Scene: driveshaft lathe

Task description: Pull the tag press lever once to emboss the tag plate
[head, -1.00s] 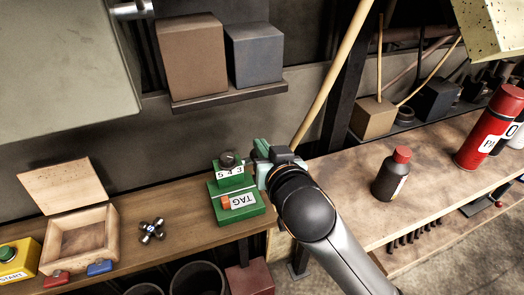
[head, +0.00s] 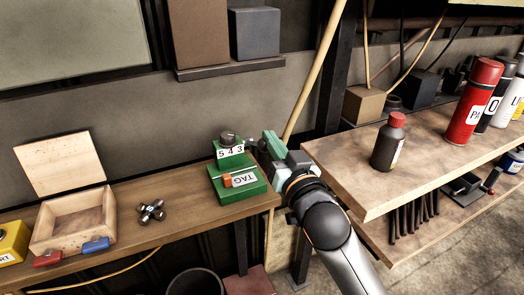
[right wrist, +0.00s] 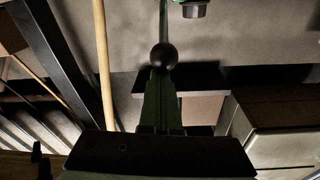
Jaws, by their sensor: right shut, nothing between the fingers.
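The green tag press (head: 238,188) stands on the wooden bench, with number wheels reading 5 4 3 (head: 230,153) and a dark round knob (head: 227,138) on top. A white plate marked TAG (head: 244,179) lies on its base, beside a small orange block (head: 227,181). My right gripper (head: 271,146) is shut and empty at the right side of the press head. In the right wrist view, the lever's black ball knob (right wrist: 164,55) on a thin rod appears at the tips of my shut green fingers (right wrist: 161,102). Whether they touch is unclear. My left gripper is out of view.
An open wooden box (head: 73,220) and a metal cross joint (head: 151,211) sit left of the press. A brown bottle (head: 388,145) and a red spray can (head: 472,108) stand on the right bench (head: 340,165). A tan pole (head: 318,75) rises behind my gripper.

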